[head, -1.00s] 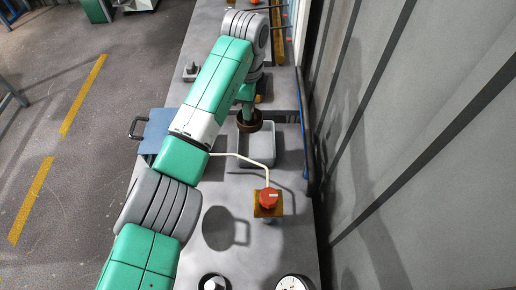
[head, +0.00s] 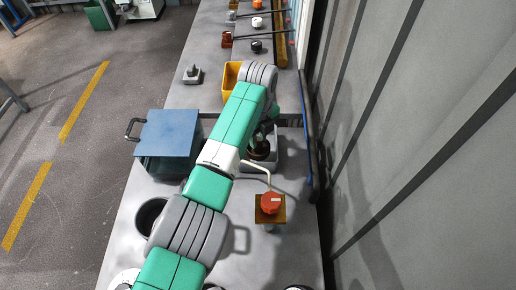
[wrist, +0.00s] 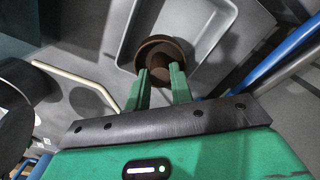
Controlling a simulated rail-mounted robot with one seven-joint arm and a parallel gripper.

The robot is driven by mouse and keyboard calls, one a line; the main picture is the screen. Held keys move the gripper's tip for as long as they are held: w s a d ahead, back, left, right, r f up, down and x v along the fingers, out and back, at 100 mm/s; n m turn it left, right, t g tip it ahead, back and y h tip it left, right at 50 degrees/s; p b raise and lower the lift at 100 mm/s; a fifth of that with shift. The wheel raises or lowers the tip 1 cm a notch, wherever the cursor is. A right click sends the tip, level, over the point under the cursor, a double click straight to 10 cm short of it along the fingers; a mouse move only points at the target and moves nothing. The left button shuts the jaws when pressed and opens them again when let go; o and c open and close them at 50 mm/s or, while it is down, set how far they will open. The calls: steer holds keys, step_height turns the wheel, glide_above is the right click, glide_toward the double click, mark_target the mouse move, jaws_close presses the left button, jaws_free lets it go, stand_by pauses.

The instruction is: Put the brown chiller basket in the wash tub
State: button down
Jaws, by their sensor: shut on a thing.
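The brown chiller basket (head: 261,151) is a small round dark-brown vessel with a wide rim. My gripper (wrist: 159,88) is shut on it; both green fingers meet its near side in the wrist view, where the basket (wrist: 158,50) also shows. The wash tub (head: 291,161) is a shallow light-grey rectangular tray. In the head view the basket lies within the tub's outline, toward its left. In the wrist view it overlaps the near end of the tub (wrist: 140,25). I cannot tell whether it touches the floor. My arm hides part of the tub.
A blue-topped box (head: 168,133) with a handle stands left of my arm. A red knob on a yellow block (head: 271,204) is just in front of the tub, with a pale bent pipe beside it. A yellow bin (head: 231,80) stands behind. A blue rail (head: 306,130) runs along the right.

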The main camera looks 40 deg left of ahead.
mark_target(258, 147)
step_height(258, 147, down, 5)
steer(key=shift+r+b, duration=0.15)
steer(key=shift+b, duration=0.65)
steer(key=c, duration=1.2)
jaws_free()
steer(key=shift+c, duration=0.2)
step_height(258, 147, up, 12)
steer(key=p, duration=0.3)
steer(key=shift+p, duration=0.35)
